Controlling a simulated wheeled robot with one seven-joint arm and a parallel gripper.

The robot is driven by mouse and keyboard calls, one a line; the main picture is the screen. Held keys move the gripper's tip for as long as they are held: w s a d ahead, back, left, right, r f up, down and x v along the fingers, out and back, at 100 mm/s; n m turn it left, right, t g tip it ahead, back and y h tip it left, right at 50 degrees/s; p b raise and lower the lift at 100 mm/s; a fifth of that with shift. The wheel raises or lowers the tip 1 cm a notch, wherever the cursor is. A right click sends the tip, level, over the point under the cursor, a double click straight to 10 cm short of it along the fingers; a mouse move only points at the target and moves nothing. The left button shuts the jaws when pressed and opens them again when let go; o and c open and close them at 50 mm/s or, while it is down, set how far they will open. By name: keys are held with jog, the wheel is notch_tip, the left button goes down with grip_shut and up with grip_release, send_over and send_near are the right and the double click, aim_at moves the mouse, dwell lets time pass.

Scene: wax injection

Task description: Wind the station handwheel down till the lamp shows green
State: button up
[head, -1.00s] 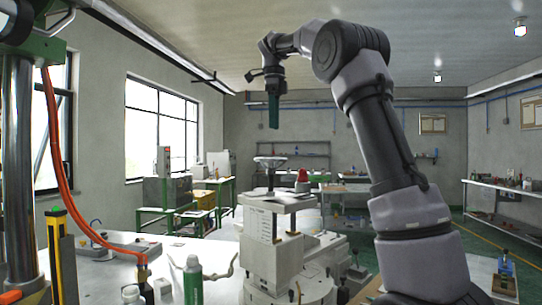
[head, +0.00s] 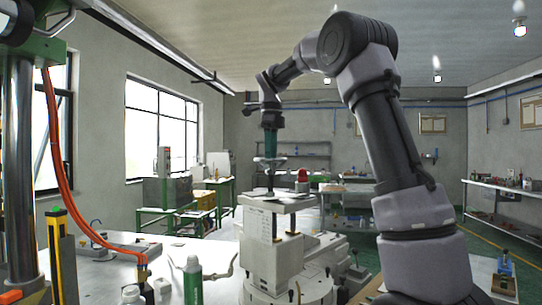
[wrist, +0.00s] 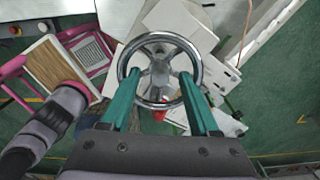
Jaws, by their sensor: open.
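The handwheel (head: 258,161) is a chrome ring on top of the white station (head: 272,232). In the wrist view the handwheel (wrist: 161,36) shows its whole rim, spokes and hub. My gripper (head: 270,155) is open, points straight down and is at the wheel in the head view. In the wrist view my gripper (wrist: 159,75) has its two green fingers spread, with the tips over the wheel, one left and one right of the hub. I cannot tell whether they touch it. A red dome lamp (head: 302,175) stands right of the wheel.
A metal bench (head: 215,256) with a green bottle (head: 193,282) and small containers is at the front left. A dark press column with an orange hose (head: 60,135) stands at the far left. Shelves line the right wall. Open floor lies behind the station.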

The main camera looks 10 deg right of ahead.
grip_shut()
